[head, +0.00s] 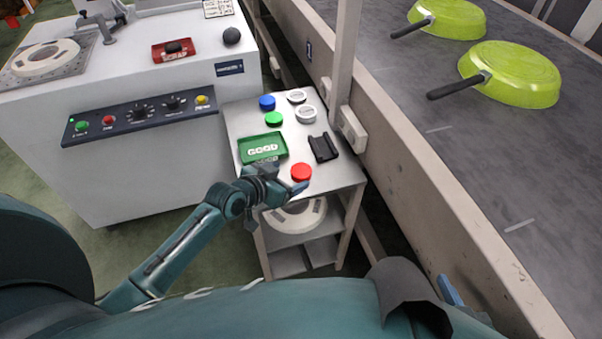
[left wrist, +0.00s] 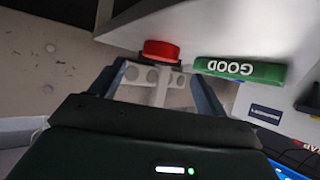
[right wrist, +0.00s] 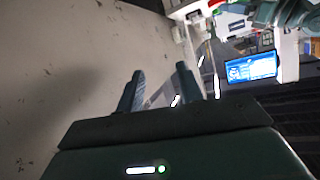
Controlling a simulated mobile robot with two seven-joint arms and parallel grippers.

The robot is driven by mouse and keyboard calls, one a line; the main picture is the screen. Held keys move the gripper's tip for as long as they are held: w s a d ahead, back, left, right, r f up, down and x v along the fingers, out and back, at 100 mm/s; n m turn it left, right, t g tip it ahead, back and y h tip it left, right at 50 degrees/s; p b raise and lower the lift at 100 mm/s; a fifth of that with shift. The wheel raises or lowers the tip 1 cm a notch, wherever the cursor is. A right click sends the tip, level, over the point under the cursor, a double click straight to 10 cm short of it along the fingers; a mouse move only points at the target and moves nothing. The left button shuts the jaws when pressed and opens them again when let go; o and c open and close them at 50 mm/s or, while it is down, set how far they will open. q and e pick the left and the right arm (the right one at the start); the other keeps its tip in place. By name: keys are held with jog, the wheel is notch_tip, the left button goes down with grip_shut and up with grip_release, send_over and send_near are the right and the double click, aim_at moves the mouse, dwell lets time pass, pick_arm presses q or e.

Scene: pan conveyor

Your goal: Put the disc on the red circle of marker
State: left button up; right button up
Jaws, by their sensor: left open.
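A white disc with grey patches (head: 297,214) lies on the shelf under the small cart's top. A similar white disc (head: 46,58) lies on a grey plate on the white machine at left. A red round cap (head: 301,172) stands at the cart top's front edge; it also shows in the left wrist view (left wrist: 161,50). A flat red circle of a marker is not clearly visible. My left gripper (head: 277,206) is open and empty at the cart's front edge, close to the red cap. My right gripper (right wrist: 160,73) is open and empty, low beside the conveyor's side wall.
The cart top (head: 240,129) holds a green GOOD tray (head: 262,148), blue and green caps, white round pieces and a black holder (head: 323,147). A post and the conveyor wall (head: 430,190) stand right of the cart. Green pans (head: 515,75) lie on the conveyor.

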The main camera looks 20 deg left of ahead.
aim_at(299, 172)
pick_arm(q)
jog(key=b+x, duration=0.1)
jog(key=x, duration=0.4)
jog(key=shift+s+f, duration=0.15)
jog(key=shift+c, duration=0.6)
jog(key=c, duration=1.1)
